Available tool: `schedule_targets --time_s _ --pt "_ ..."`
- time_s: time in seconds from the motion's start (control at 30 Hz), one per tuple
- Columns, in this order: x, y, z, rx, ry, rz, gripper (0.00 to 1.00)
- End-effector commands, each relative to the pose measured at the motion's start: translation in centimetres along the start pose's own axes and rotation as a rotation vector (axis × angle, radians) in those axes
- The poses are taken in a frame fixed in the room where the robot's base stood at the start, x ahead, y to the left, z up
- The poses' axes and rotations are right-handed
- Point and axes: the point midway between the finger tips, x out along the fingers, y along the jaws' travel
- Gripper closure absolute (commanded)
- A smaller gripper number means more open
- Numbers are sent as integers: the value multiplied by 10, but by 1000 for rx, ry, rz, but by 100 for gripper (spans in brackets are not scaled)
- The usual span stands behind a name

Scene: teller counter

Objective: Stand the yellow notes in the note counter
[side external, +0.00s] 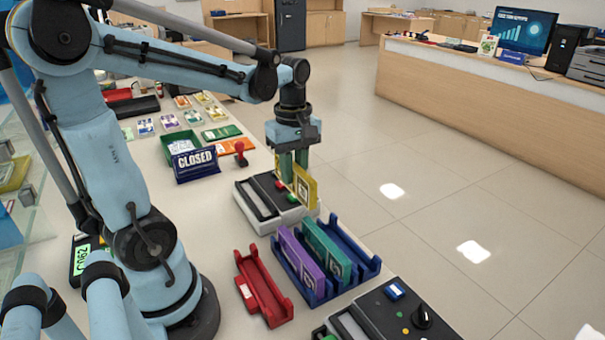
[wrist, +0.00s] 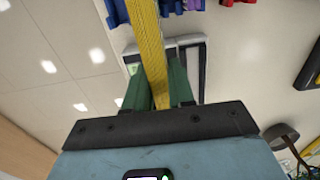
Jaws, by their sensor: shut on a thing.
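The yellow notes (side external: 306,188) are an upright slab with a printed mark on its face. My gripper (side external: 293,166) is shut on the notes, its green fingers on either side near their top. In the wrist view the notes (wrist: 147,45) show edge-on between the fingers (wrist: 159,90). They are over or at the right end of a white and black slotted machine (side external: 262,203), which looks like the note counter. I cannot tell whether their lower edge is inside a slot or just above it. The machine also shows behind the notes in the wrist view (wrist: 190,45).
A blue rack (side external: 366,262) holds a purple slab (side external: 300,264) and a teal slab (side external: 328,250). A red holder (side external: 262,288) stands left of it. A black machine with a knob (side external: 385,318) is in front. A CLOSED sign (side external: 196,164) and red stamp (side external: 240,153) stand behind.

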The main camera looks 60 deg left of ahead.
Motion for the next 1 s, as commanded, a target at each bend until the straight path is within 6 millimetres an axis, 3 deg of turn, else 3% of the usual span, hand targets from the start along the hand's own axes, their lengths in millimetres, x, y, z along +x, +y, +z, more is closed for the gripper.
schedule_targets --time_s 0.03,0.2,0.4,0.57,1.0 --pt "1 -7 -18 -12 0 0 100" --pt "2 -29 -62 -10 0 0 100" --pt "4 -49 -91 -3 0 0 100" --pt "6 -54 -98 1 0 0 100" --pt "38 -54 -98 2 1 0 100"
